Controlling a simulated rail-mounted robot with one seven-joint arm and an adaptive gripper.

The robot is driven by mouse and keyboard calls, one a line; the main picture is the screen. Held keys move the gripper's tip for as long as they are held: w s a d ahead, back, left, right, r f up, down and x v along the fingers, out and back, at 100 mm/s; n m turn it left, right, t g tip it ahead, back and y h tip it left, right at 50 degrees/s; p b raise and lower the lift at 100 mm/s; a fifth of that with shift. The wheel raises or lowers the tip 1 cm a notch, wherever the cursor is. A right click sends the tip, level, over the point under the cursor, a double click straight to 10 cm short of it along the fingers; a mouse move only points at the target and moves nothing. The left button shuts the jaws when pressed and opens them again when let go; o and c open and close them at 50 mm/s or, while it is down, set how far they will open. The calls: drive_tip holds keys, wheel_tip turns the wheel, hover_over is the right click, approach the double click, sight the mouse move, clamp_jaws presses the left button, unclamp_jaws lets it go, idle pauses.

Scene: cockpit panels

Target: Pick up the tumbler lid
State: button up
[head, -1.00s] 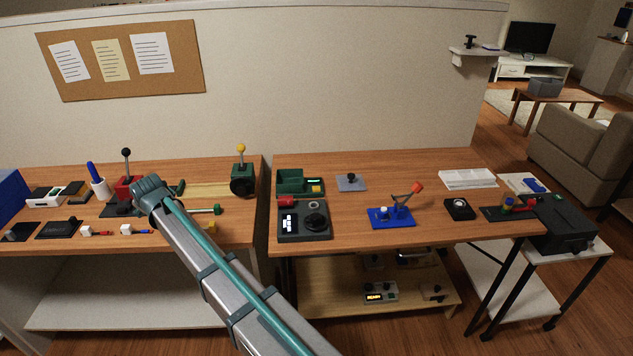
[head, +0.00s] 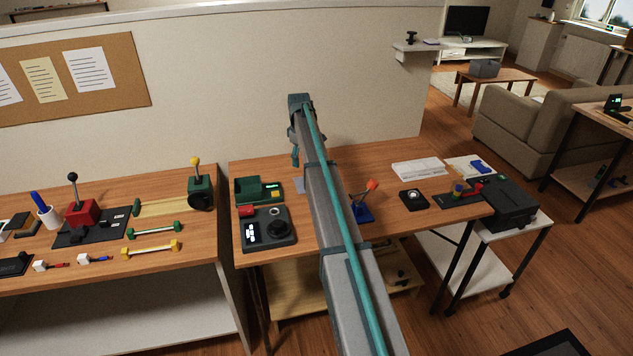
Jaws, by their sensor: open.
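I cannot tell for sure which thing is the tumbler lid. A flat grey-blue plate (head: 299,186) on the right-hand table is one candidate; only its left corner shows, and its black knob is hidden behind my arm. Another knobbed black piece (head: 411,36) stands on the small wall shelf at the upper right. My gripper (head: 295,157) hangs at the far end of my arm, above the back of the right-hand table near the grey-blue plate. It is small and partly hidden by my arm, open, with nothing seen in it.
A green open box (head: 258,190) and a dark dial panel (head: 268,232) lie left of my arm. A blue base with a red-tipped lever (head: 364,212), a black square block (head: 413,199) and a white book (head: 418,169) lie right of it. A gap separates the two tables.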

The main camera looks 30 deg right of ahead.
drive_tip(key=d, duration=0.3)
drive_tip(key=shift+s+f, duration=0.1)
drive_tip(key=shift+s, duration=0.3)
wheel_tip(320, 180, down, 5)
drive_tip(key=shift+a+r+p, duration=0.1)
drive_tip(key=shift+p, duration=0.7)
drive_tip(key=shift+w+f+p, duration=0.15)
drive_tip(key=shift+f+p, duration=0.5)
drive_tip(key=shift+f, duration=0.75)
drive_tip(key=shift+w+f+p, duration=0.1)
drive_tip(key=shift+f+p, duration=0.5)
drive_tip(key=shift+f, duration=0.8)
clamp_jaws()
